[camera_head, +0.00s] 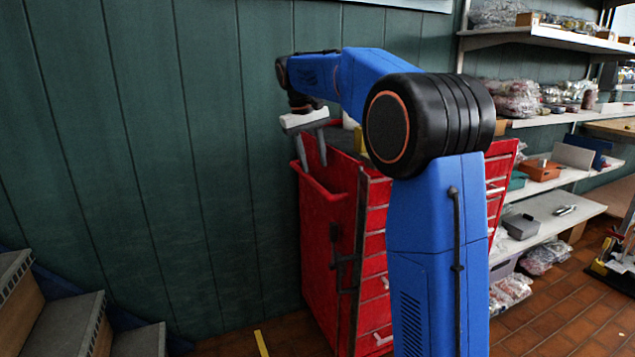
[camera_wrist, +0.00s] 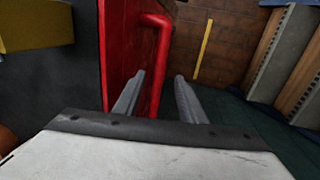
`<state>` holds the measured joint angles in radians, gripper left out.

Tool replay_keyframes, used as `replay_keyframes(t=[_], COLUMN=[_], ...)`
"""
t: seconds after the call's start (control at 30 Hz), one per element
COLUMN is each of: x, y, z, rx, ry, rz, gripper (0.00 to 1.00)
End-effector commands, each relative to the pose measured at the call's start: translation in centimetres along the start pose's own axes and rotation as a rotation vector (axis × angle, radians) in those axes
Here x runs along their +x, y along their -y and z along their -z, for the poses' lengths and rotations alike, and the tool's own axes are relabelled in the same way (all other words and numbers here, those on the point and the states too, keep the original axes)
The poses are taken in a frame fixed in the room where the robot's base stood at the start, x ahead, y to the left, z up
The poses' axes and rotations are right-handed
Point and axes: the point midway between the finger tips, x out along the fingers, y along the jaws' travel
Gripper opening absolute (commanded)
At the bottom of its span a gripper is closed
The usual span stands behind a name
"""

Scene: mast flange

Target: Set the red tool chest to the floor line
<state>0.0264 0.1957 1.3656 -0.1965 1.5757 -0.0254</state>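The red tool chest (camera_head: 330,245) stands on the tiled floor against the green wall, partly hidden behind my blue arm. Its red side handle (camera_head: 322,188) sticks out at the left end. The handle also shows in the wrist view (camera_wrist: 163,60). My gripper (camera_head: 313,160) points down at this handle; in the wrist view its two grey fingers (camera_wrist: 160,82) are apart, with the handle bar appearing between them. I see a gap on the right finger's side; contact on the left is unclear. The yellow floor line (camera_head: 261,343) lies left of the chest and shows in the wrist view (camera_wrist: 203,50).
Steps (camera_head: 65,320) stand at the lower left, beyond the line; they also show in the wrist view (camera_wrist: 285,50). Loaded shelves (camera_head: 550,120) are at the right. A yellow object (camera_wrist: 35,25) sits on the chest's dark top. Bare floor lies between chest and line.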

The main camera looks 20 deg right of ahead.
Motion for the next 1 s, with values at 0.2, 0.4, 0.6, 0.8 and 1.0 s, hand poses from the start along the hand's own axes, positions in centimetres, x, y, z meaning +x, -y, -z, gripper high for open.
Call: replay_keyframes(t=[0.2, 0.4, 0.6, 0.8, 1.0], x=[3.8, 6.2, 7.1, 7.2, 7.2], y=[0.0, 0.0, 0.0, 0.0, 0.0], z=[-0.1, 0.0, 0.0, 0.0, 0.0], rx=[0.0, 0.0, 0.0, 0.0, 0.0], ry=[0.002, 0.001, 0.0, 0.0, 0.0], rz=[0.0, 0.0, 0.0, 0.0, 0.0], gripper=[0.37, 0.37, 0.37, 0.37, 0.04])
